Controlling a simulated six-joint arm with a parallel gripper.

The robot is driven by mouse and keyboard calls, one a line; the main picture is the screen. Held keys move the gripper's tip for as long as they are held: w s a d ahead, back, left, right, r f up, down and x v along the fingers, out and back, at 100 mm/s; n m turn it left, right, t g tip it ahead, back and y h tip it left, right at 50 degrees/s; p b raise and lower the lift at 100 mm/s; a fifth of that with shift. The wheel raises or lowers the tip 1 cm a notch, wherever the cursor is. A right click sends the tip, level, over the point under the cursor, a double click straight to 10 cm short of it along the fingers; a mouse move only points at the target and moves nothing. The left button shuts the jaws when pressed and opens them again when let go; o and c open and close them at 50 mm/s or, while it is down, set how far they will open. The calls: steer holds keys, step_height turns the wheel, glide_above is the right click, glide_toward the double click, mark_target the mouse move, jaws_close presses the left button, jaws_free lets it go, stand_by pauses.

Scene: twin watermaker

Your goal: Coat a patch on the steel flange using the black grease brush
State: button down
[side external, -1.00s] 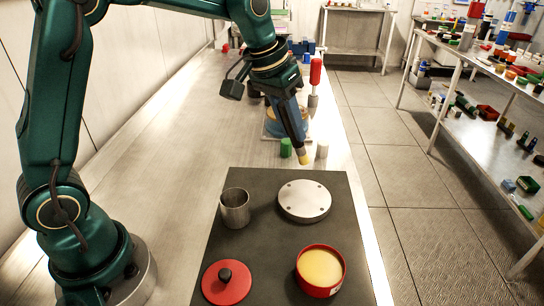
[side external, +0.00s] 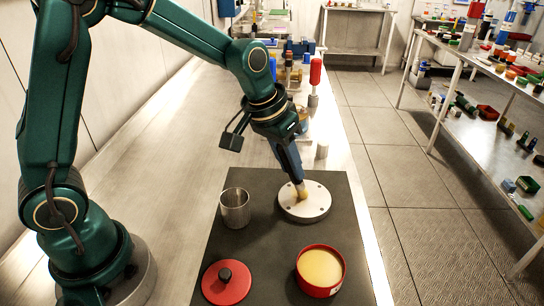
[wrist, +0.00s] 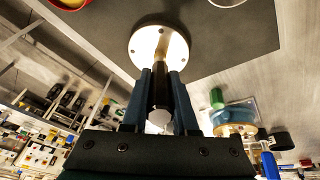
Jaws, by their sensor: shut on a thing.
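The steel flange (side external: 318,207) is a flat round disc with bolt holes, lying on the dark mat (side external: 262,262). It also shows at the top of the wrist view (wrist: 140,45). My gripper (side external: 291,165) is shut on the black grease brush, above the flange and tilted. In the wrist view the black handle (wrist: 161,88) sits between my fingers. The brush's pale tan end (side external: 301,191) is down at the flange's upper-left part and appears to touch it. Any grease on the flange cannot be made out. The red tin (side external: 320,291) holds yellow grease and stands open.
A steel cup (side external: 235,210) stands left of the flange. A red lid with a black knob (side external: 225,274) lies at the mat's front left. The bench left of the mat is clear.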

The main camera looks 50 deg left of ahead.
steer(key=s+d, duration=0.1)
steer(key=d, duration=0.2)
steer(key=shift+s, duration=0.35)
steer(key=shift+w+a, duration=2.4)
steer(key=shift+a, duration=0.15)
steer(key=shift+s+d, duration=0.2)
steer(key=shift+d, duration=0.3)
steer(key=shift+s+d, duration=0.15)
steer(key=shift+d, duration=0.3)
steer(key=shift+s+d, duration=1.85)
steer(key=shift+d, duration=0.05)
step_height(320, 180, up, 8)
steer(key=shift+s, duration=0.1)
